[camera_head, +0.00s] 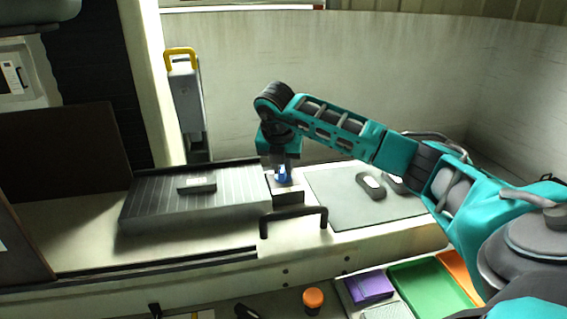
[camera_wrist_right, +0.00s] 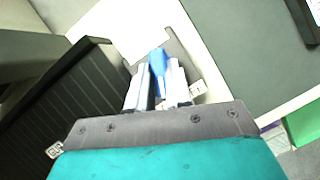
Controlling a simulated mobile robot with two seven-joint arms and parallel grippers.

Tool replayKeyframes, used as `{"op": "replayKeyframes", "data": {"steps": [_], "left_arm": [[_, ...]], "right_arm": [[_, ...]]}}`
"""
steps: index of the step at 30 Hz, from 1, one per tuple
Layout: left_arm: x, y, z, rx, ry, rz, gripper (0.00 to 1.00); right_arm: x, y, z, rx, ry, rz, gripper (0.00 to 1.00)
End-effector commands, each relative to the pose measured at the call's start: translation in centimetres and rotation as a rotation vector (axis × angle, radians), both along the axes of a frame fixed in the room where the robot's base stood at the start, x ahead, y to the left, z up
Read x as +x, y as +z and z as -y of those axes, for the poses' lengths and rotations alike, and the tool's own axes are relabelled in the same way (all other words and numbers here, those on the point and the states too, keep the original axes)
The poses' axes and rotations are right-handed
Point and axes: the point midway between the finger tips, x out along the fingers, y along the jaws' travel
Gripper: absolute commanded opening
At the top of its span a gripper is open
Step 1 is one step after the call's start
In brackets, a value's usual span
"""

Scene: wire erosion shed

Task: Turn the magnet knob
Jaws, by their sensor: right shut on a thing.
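The magnet knob is blue and sits at the right end of the dark ribbed magnetic chuck (camera_head: 150,210). In the head view the blue knob (camera_head: 283,175) shows just under my right gripper (camera_head: 281,172), which points down over it. In the right wrist view the knob (camera_wrist_right: 157,60) is between the two fingers of the gripper (camera_wrist_right: 158,85), which is shut on it. The fingers hide part of the knob. A small grey block (camera_head: 197,183) lies on top of the chuck. My left gripper is not in view.
A black handle (camera_head: 293,212) stands at the bench front, close to the gripper. A grey-green mat (camera_head: 345,210) with a dark oval item (camera_head: 371,186) lies to the right. Below are an orange-capped jar (camera_head: 313,299), a purple box (camera_head: 369,286) and a green tray (camera_head: 430,286).

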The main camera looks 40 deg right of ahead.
Motion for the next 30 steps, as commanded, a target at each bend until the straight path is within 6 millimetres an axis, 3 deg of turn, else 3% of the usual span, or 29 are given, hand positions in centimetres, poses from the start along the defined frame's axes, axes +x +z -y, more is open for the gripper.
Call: {"op": "replayKeyframes", "data": {"steps": [15, 30], "left_arm": [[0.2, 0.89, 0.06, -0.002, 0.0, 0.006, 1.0], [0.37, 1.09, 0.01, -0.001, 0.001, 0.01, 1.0]], "right_arm": [[0.24, 0.13, -0.08, 0.001, -0.325, 0.002, 0.0], [0.26, 0.11, -0.06, 0.001, -0.38, 0.004, 0.0]]}}
